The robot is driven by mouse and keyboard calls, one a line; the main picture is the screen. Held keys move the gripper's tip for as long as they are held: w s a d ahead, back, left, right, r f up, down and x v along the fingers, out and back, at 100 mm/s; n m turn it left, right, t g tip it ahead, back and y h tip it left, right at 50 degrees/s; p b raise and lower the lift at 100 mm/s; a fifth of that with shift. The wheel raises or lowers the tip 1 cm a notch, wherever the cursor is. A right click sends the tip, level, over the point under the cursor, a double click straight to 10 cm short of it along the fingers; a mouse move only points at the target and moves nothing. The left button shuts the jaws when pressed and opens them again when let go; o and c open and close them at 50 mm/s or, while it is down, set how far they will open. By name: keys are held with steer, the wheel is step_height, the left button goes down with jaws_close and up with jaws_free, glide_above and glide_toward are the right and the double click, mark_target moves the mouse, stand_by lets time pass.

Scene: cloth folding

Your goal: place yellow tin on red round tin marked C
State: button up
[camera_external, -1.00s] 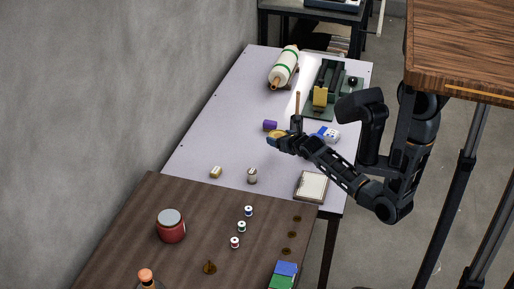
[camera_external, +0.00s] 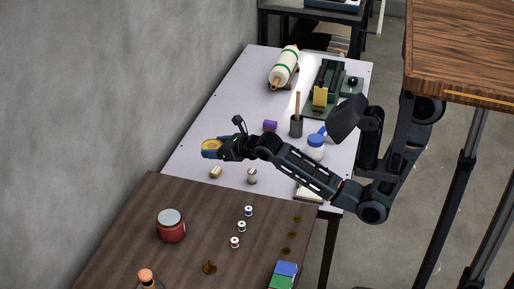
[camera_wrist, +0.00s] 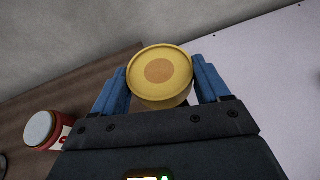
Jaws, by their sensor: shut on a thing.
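The yellow round tin (camera_wrist: 160,74) is between the blue fingers of my gripper (camera_wrist: 160,85) in the wrist view. My gripper (camera_external: 211,148) is shut on it and holds it above the left part of the light table; the tin (camera_external: 211,144) also shows in the external view. The red round tin (camera_external: 171,228) with a grey lid stands upright on the dark wooden table, below and left of my gripper in the external view. It also shows at the lower left of the wrist view (camera_wrist: 46,130). I cannot read any letter on it.
The dark wooden table (camera_external: 190,195) holds several small spools (camera_external: 242,226), a bottle with an orange cap (camera_external: 146,276) and blue and green boxes (camera_external: 284,272). The light table (camera_external: 215,115) holds a white-green roll (camera_external: 284,67) and a dark cup (camera_external: 296,126). A wall (camera_external: 100,80) runs along the left.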

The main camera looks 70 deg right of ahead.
steer(key=a+r+n+y, duration=0.2)
steer(key=a+r, duration=0.1)
steer(key=a, duration=0.4)
steer(key=a+r+n+y, duration=0.1)
steer(key=a+r, duration=0.2)
steer(key=a, duration=0.5)
glide_above(174, 218)
steer(key=shift+t, duration=0.3)
steer(key=f, duration=0.7)
steer(key=shift+d, duration=0.25)
steer(key=shift+a+f, duration=0.25)
steer(key=shift+f, duration=1.9)
steer(key=shift+f, duration=0.15)
steer(key=o, duration=1.3)
